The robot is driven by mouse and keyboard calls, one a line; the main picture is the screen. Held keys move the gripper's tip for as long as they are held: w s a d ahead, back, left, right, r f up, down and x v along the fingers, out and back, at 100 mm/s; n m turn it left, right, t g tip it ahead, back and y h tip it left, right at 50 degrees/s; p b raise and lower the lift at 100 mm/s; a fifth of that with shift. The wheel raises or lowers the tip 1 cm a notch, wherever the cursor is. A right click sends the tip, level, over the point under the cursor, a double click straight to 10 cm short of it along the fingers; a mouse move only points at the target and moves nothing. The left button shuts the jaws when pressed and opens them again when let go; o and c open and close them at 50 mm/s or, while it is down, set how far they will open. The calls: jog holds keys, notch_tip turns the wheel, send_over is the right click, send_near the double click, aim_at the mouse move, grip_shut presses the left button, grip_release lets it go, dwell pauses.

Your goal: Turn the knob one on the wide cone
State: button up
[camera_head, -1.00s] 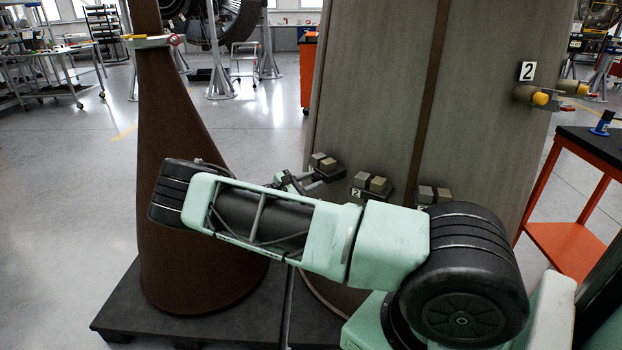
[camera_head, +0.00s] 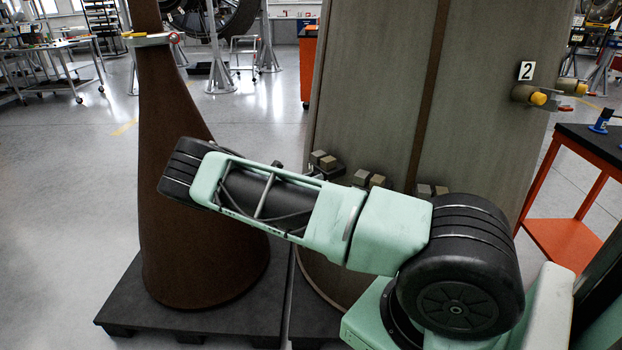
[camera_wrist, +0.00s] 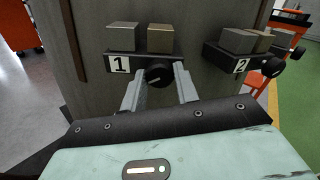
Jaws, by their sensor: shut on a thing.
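The wide cone (camera_head: 370,90) is a tall grey-green body with a dark vertical strip, at the centre right of the head view. Knob one (camera_wrist: 158,73) is a black round knob with a pale mark, below a bracket labelled 1 (camera_wrist: 119,65) in the wrist view. My gripper (camera_wrist: 160,82) has its two grey fingers on either side of knob one, shut on it. In the head view my forearm hides most of the gripper. The bracket with its blocks (camera_head: 322,161) shows above the forearm there.
A second bracket, labelled 2 (camera_wrist: 240,66), with its own black knob (camera_wrist: 272,67), is close on the right. A narrower brown cone (camera_head: 190,200) stands on a dark pallet left of the wide cone. An orange table (camera_head: 570,240) stands at the right.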

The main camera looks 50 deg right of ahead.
dwell(0.4)
jog(key=o, duration=1)
jog(key=w+a, duration=0.1)
jog(key=a, duration=0.4)
jog(key=w+a+b, duration=0.1)
jog(key=a, duration=0.5)
jog(key=w+a+b, duration=0.1)
jog(key=a, duration=0.5)
jog(key=shift+w+a, duration=0.1)
